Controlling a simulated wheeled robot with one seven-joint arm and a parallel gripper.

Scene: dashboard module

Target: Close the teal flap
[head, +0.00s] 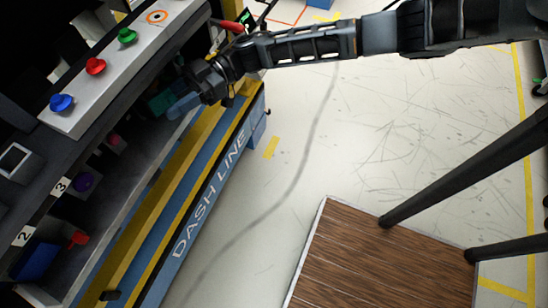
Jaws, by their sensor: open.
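A dark teal piece (160,103), which looks like the teal flap, shows at the dashboard's front, in the shadow under the grey button panel. A lighter blue slab-like piece (184,106) is right beside it; I cannot tell whether the two are one part. My gripper (196,88) is open just above and to the right of these pieces, and it partly covers this area. I cannot tell whether it touches the flap. The flap's hinge and exact angle are hidden.
The grey panel (80,112) carries blue (62,103), red (95,66) and green (127,36) buttons. A yellow and blue "DASH LINE" rail (205,195) runs along the front. A wooden-topped platform (380,265) stands lower right; open floor lies between.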

